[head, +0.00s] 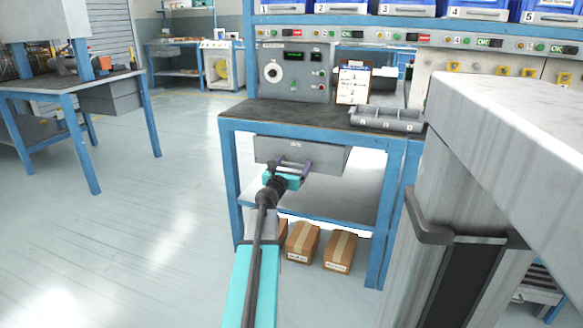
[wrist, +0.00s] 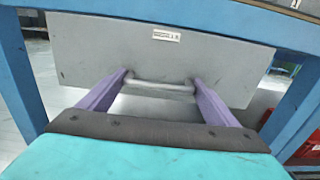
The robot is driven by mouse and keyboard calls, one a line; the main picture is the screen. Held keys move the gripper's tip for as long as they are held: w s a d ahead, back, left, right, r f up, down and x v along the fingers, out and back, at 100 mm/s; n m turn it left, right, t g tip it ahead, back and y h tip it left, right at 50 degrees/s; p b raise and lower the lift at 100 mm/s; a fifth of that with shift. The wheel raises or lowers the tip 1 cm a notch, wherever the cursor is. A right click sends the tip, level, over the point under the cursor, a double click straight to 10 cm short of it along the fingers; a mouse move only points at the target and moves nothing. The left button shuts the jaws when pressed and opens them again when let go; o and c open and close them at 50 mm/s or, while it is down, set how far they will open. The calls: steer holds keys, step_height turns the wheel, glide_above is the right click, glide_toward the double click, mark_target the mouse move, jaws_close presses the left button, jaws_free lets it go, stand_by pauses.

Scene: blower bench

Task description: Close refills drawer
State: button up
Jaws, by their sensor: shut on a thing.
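The drawer (head: 320,158) is a grey box with a flat front, hung under the dark top of the blue-framed bench. In the wrist view its front (wrist: 220,70) carries a small white label (wrist: 166,35) that is too small to read. A grey bar handle (wrist: 160,88) sits low on the front. My gripper (head: 293,164) is at the handle, and its purple fingers lie at the two ends of the bar in the wrist view, shut on it. I cannot tell how far the drawer stands out from the bench.
On the bench top (head: 240,113) stand a grey control box (head: 295,72), a clipboard (head: 353,84) and a grey divided tray (head: 388,119). Cardboard boxes (head: 302,241) lie below. A large grey cabinet (head: 520,130) is close on the right. The floor at left is clear.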

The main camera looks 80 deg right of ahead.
steer(key=shift+s+d+r, duration=0.1)
steer(key=shift+s+d, duration=0.1)
steer(key=shift+d, duration=0.85)
steer(key=o, duration=1.4)
steer(key=shift+o, duration=0.2)
steer(key=shift+a, duration=0.3)
steer(key=w+a+p, duration=0.2)
steer(key=a+p, duration=0.1)
steer(key=a, duration=1)
steer(key=shift+w, duration=0.35)
steer(key=shift+a, duration=0.1)
